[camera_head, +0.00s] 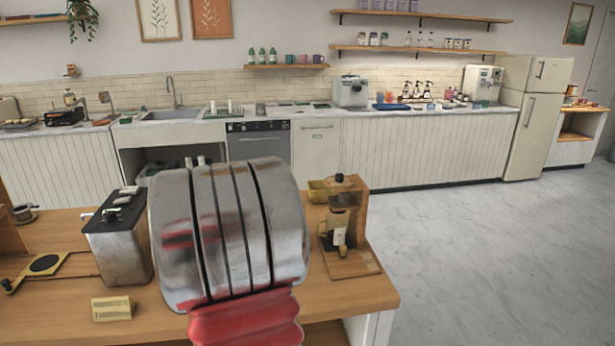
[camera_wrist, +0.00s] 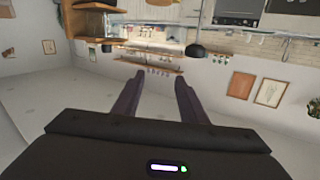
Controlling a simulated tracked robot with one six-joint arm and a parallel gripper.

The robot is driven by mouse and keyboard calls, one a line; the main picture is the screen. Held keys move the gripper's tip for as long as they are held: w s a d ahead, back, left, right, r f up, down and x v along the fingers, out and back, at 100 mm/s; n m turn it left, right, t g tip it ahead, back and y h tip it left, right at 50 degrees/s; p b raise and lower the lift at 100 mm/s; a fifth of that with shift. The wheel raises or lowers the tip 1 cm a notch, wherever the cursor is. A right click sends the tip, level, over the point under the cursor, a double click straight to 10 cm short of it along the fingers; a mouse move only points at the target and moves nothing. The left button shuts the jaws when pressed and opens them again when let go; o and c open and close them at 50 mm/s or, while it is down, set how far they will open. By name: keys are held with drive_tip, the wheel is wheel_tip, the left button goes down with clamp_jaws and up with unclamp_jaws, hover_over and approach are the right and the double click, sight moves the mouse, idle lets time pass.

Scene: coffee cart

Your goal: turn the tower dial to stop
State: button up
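The wooden drip tower (camera_head: 361,200) stands at the right end of the cart top in the head view. It has a dark round knob on top, a dark part beneath it and a glass vessel with a pale label lower down. The dial is too small to tell apart, and its setting cannot be read. In the wrist view my gripper (camera_wrist: 160,82) is open, with two dark fingers apart and nothing between them. That view is upside down and shows the far wall and counter, not clearly the tower. My arm hides the gripper in the head view.
A metal box with a black lid (camera_head: 121,245) stands left of my arm on the wooden cart top (camera_head: 345,293). A small yellowish block (camera_head: 112,308) lies near the front. Open floor (camera_head: 480,270) is to the right.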

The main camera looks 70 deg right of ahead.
sight(338, 177)
drive_tip(key=s+d+f+m+g, duration=0.2)
drive_tip(key=s+d+m+g, duration=0.1)
drive_tip(key=s, duration=0.7)
drive_tip(key=d+g, duration=0.1)
drive_tip(key=g, duration=0.1)
drive_tip(key=shift+g, duration=0.3)
drive_tip(key=x, duration=1.3)
drive_tip(key=shift+d+f, duration=0.15)
drive_tip(key=shift+d, duration=0.2)
drive_tip(key=shift+c, duration=0.5)
drive_tip(key=shift+s+a, duration=0.1)
clamp_jaws()
